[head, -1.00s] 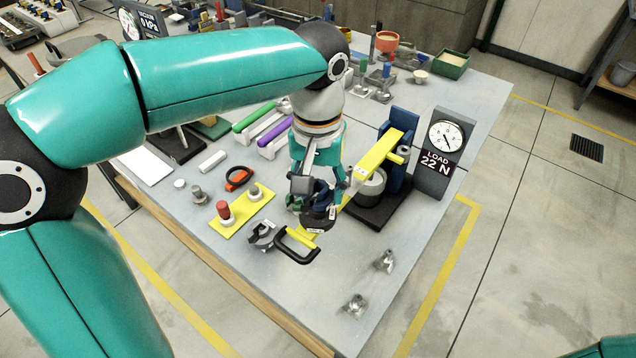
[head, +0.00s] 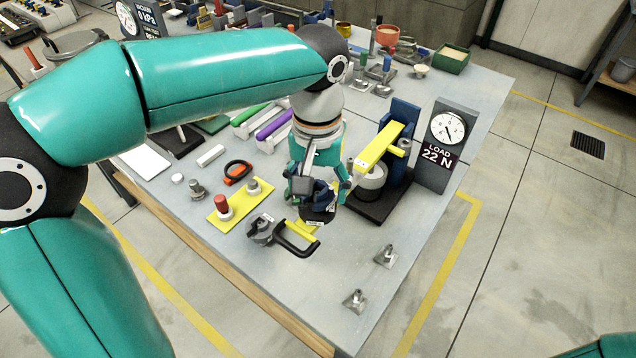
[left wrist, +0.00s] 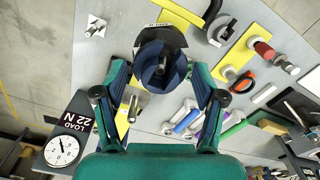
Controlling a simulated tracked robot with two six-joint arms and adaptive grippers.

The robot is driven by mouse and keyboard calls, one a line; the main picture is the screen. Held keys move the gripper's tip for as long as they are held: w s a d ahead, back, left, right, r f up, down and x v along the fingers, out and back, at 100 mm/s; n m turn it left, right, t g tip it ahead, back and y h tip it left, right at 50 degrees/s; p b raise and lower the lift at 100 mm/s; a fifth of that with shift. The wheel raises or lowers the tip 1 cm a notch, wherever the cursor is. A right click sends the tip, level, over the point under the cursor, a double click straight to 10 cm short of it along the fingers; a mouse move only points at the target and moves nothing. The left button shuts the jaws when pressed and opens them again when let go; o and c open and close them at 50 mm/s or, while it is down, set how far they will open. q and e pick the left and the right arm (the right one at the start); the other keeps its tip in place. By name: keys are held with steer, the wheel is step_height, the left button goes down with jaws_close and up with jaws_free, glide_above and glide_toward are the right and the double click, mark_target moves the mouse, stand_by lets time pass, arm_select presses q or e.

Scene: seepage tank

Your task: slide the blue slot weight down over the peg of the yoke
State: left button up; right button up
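The blue slot weight (left wrist: 146,76) is a dark blue disc between the fingers of my left gripper (left wrist: 160,76). In the head view my left gripper (head: 318,190) holds it above a black disc (head: 318,214) with a white label. The black disc also shows beyond the blue one in the wrist view (left wrist: 160,36). A grey peg (left wrist: 160,68) shows at the blue disc's middle; how deep it reaches into the slot I cannot tell. The yoke is mostly hidden under gripper and discs. My right gripper is not in view.
A yellow beam (head: 380,148) on a blue post stands beside the gripper, with a LOAD 22 N gauge (head: 441,145) right of it. A black-handled clamp (head: 290,240) lies in front. A yellow plate (head: 240,207) holds a red-topped peg. Two small metal pieces (head: 385,256) stand on the open front right.

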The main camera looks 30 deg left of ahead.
arm_select(q)
steer(key=shift+o, duration=0.8)
step_height(320, 180, up, 12)
steer(key=shift+f, duration=0.1)
stand_by(0.7)
